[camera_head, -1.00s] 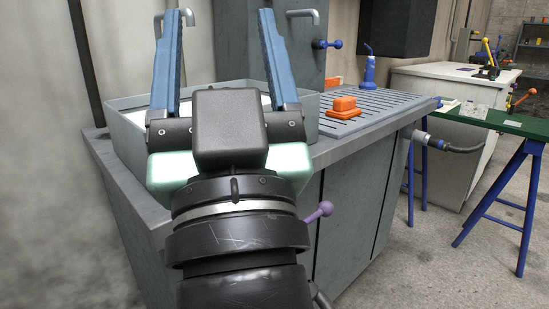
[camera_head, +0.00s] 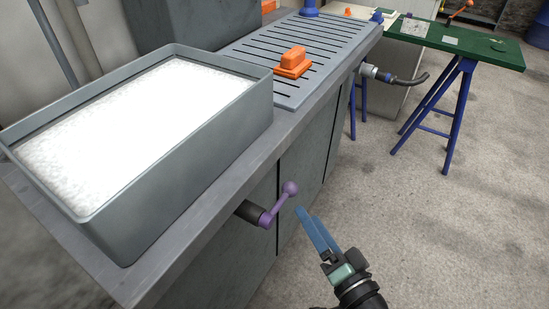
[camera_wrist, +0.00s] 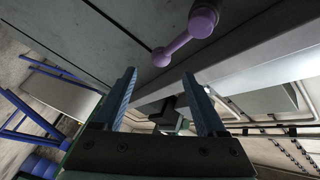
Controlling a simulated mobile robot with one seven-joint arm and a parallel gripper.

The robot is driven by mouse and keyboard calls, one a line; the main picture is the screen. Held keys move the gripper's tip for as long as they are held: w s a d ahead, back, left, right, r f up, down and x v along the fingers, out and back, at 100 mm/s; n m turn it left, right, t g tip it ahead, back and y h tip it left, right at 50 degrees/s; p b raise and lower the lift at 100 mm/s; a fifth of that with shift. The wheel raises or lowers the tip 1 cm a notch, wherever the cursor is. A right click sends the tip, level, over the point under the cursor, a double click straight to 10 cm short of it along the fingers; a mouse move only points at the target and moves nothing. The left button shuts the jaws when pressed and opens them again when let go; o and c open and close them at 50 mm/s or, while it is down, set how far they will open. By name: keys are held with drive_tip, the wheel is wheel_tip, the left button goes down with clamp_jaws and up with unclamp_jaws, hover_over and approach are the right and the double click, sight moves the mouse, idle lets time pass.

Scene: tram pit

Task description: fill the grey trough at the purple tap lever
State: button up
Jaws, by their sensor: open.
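The grey trough (camera_head: 190,150) sits on the counter at the left in the head view, filled with a white, frothy-looking surface a little below its rim. The purple tap lever (camera_head: 276,207) sticks out from the counter's front below the trough, its ball knob tilted up and to the right. In the wrist view the lever (camera_wrist: 179,42) shows at the top, its knob ahead of the gap between the fingertips. My gripper (camera_head: 305,213) is open and empty just right of the lever. Whether it touches the lever cannot be told. It also shows in the wrist view (camera_wrist: 158,75).
An orange block (camera_head: 292,62) sits on the slotted drainboard (camera_head: 250,45) behind the trough. A hose fitting (camera_head: 375,72) sticks out at the counter's right end. A green table (camera_head: 460,40) on blue trestles stands at the back right. The floor right of the counter is clear.

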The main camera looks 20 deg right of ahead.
drive_tip(key=w+a, duration=0.1)
drive_tip(key=w, duration=1.1)
drive_tip(key=shift+w+b, duration=0.2)
drive_tip(key=shift+b, duration=0.1)
clamp_jaws()
idle(0.8)
